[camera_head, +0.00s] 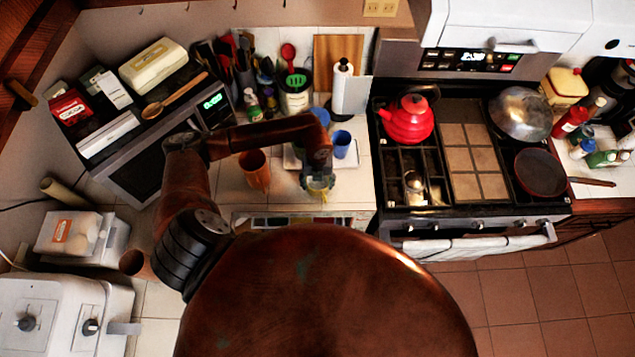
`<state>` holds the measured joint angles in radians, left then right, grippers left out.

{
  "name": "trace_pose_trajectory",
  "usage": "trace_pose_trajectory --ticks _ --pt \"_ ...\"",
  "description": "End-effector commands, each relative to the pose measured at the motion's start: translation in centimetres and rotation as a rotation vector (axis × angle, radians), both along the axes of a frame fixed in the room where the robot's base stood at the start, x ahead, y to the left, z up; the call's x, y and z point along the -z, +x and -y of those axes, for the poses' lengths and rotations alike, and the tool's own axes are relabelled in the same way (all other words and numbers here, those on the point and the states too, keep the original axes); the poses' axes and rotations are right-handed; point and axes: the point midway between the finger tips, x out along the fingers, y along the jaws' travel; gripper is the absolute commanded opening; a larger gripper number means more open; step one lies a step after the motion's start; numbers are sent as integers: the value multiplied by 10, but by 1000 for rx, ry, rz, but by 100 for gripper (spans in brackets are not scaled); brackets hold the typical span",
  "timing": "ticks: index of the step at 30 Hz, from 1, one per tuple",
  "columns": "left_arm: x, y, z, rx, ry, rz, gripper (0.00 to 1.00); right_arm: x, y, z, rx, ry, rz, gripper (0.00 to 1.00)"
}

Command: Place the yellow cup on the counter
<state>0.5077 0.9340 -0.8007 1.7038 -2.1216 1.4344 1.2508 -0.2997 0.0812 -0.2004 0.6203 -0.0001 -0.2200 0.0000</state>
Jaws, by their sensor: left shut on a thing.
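My left gripper (319,187) hangs over the front part of the tiled counter (349,181), left of the stove. It is shut on the yellow cup (322,196), a small yellow patch that shows between and below the fingers. Most of the cup is hidden by the gripper. I cannot tell whether the cup touches the counter or is held just above it. My right gripper is not in view.
An orange cup (256,169) stands left of my gripper. A microwave (148,165) is at the left, and the stove with a red kettle (408,119) is at the right.

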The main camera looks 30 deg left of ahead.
Motion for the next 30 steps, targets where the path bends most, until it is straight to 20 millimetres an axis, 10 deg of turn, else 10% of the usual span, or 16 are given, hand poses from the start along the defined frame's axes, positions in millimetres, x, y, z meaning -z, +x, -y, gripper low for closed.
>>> trace_pose_trajectory --ticks 6,7,14,30 --pt "4 0 0 0 0 1 27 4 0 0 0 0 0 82" --pt "4 0 0 -1 0 0 60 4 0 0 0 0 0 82" --pt "3 0 0 -1 0 0 76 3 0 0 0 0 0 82" --pt "-26 1 0 1 0 4 76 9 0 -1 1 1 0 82"
